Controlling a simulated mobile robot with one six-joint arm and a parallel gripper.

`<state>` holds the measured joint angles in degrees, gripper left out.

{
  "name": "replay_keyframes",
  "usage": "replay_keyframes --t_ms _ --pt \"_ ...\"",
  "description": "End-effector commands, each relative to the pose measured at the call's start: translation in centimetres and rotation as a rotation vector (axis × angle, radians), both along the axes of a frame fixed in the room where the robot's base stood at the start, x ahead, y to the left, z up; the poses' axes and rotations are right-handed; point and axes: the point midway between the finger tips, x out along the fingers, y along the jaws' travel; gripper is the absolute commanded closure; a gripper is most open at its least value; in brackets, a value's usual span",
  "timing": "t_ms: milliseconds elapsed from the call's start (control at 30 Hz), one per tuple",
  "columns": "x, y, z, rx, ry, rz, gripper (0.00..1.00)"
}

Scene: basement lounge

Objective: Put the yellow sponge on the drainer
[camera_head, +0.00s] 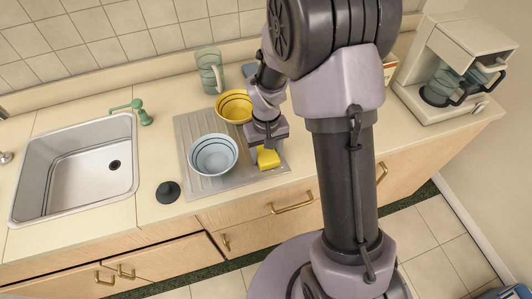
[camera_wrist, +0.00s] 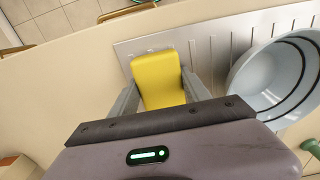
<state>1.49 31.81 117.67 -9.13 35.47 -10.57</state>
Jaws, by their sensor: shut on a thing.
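The yellow sponge (camera_head: 268,158) is at the right end of the drainer (camera_head: 193,130), a grey ribbed metal sheet on the counter. In the wrist view the sponge (camera_wrist: 159,78) sits between both fingers of my gripper (camera_wrist: 160,92), which is shut on it. The sponge overlaps the edge of the drainer (camera_wrist: 205,50) in that view. I cannot tell whether it touches the drainer or hangs just above it. In the head view my gripper (camera_head: 265,148) points down beside the bowls, and my arm hides part of the counter behind it.
A light blue bowl (camera_head: 213,154) and a yellow bowl (camera_head: 234,106) stand on the drainer. A black stopper (camera_head: 168,192) lies left of it, near the sink (camera_head: 78,165). A tall patterned mug (camera_head: 209,70) stands behind. A coffee maker (camera_head: 455,70) is at the right.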

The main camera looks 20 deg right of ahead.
Motion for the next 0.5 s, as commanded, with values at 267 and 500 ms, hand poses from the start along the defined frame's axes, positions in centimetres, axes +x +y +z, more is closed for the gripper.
replay_keyframes --t_ms 267,500 --pt "0.0 0.01 -0.19 0.0 -0.001 0.0 0.83" --pt "-0.01 0.01 -0.19 0.0 -0.001 0.0 0.23"
